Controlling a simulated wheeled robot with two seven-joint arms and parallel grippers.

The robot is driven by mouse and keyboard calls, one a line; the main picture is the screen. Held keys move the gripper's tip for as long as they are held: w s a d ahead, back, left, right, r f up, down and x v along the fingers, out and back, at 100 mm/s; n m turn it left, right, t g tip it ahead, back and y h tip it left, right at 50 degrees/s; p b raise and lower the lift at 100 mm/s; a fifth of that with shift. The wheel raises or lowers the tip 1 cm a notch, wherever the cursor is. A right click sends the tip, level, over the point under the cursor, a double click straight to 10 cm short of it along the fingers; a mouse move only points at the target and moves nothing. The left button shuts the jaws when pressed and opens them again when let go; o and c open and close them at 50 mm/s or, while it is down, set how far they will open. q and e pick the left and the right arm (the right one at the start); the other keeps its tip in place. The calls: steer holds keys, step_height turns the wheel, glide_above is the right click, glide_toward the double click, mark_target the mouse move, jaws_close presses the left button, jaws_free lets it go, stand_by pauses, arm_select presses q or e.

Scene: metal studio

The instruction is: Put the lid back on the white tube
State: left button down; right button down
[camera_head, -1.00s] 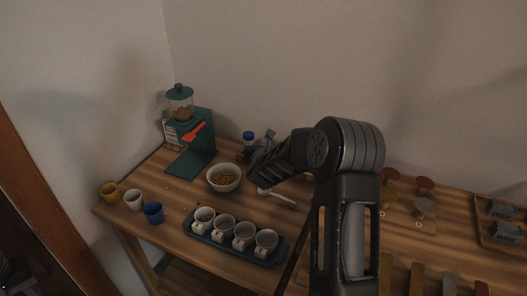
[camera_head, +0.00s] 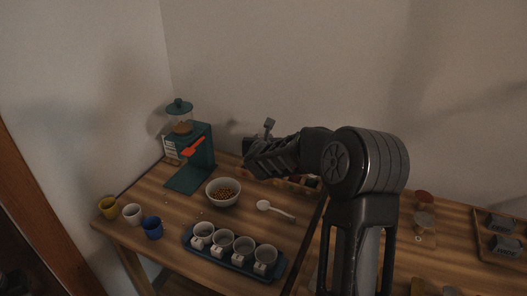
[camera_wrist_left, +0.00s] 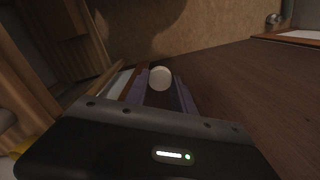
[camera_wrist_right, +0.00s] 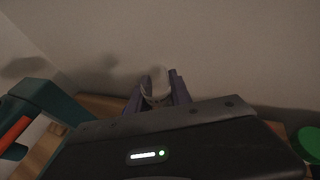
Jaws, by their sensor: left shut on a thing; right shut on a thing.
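In the left wrist view my left gripper (camera_wrist_left: 160,90) is shut on a pale round-ended thing (camera_wrist_left: 160,78). It looks like the white tube seen end-on, but I cannot tell which end. In the right wrist view my right gripper (camera_wrist_right: 157,95) is shut on a small pale thing (camera_wrist_right: 157,86). It may be the lid; its shape is blurred against the wall. In the head view the right gripper (camera_head: 258,148) is raised over the back of the table, behind the bowl. The left gripper is out of the head view.
A green grinder (camera_head: 198,153) stands left of the right gripper. The bowl of beans (camera_head: 223,201), white scoop (camera_head: 274,209), blue cup tray (camera_head: 233,265) and coloured cups (camera_head: 153,228) are in front. A green round thing (camera_wrist_right: 307,143) shows at right in the right wrist view.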

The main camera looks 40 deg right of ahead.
arm_select(q)
steer(key=shift+r, duration=0.15)
arm_select(e)
step_height(320, 180, up, 2)
stand_by(0.5)
steer(key=c, duration=1.8)
jaws_free()
jaws_close()
steer(key=shift+a+f, duration=0.1)
steer(key=shift+a, duration=0.05)
